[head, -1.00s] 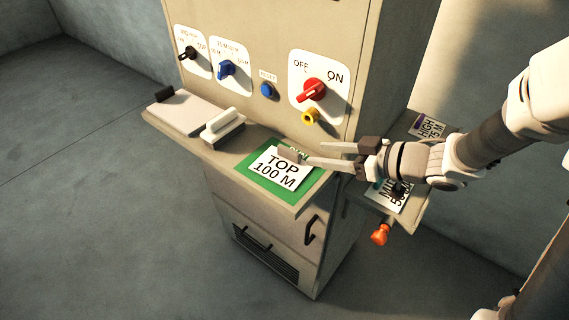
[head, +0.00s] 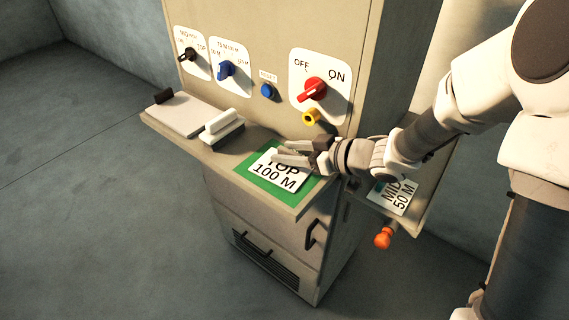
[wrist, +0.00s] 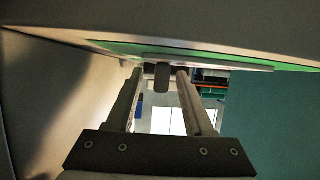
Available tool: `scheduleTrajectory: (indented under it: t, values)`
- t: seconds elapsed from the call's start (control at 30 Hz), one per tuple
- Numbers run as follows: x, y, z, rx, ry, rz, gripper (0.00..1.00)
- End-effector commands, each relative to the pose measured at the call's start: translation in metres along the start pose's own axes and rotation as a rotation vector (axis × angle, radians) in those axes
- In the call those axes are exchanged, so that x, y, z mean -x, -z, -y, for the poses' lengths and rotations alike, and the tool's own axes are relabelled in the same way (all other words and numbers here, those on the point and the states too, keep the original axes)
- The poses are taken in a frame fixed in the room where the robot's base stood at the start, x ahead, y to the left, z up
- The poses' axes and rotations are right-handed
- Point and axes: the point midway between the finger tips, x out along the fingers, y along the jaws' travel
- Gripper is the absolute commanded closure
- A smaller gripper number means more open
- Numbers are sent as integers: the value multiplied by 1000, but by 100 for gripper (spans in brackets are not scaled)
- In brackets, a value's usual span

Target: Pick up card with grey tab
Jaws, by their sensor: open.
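The white card reading "TOP 100 M" (head: 274,177) lies on a green mat (head: 252,182) on the cabinet's ledge. My gripper (head: 282,153) is open over the card's far part, its fingers pointing left and covering some of the lettering. In the wrist view the grey tab (wrist: 162,79) stands between the two open fingertips (wrist: 161,74), with a gap on each side. The card shows there edge-on as a pale strip (wrist: 215,63) against the green mat. In the head view my fingers hide the tab.
The cabinet panel behind has a red switch (head: 313,90), a yellow knob (head: 311,117) close above my gripper, and a blue button (head: 267,91). A white-handled block (head: 222,125) stands left of the mat. A "MID 50 M" card (head: 397,197) lies on the right side shelf.

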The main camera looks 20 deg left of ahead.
Motion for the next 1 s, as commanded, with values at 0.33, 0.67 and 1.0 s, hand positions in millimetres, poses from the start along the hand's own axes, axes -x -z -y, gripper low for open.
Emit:
scheduleTrajectory:
  t: [0.33,0.67,1.0]
  values:
    - [0,0,0,0,0,0,100]
    - [1,0,0,0,0,0,100]
    - [8,18,0,4,-1,-1,100]
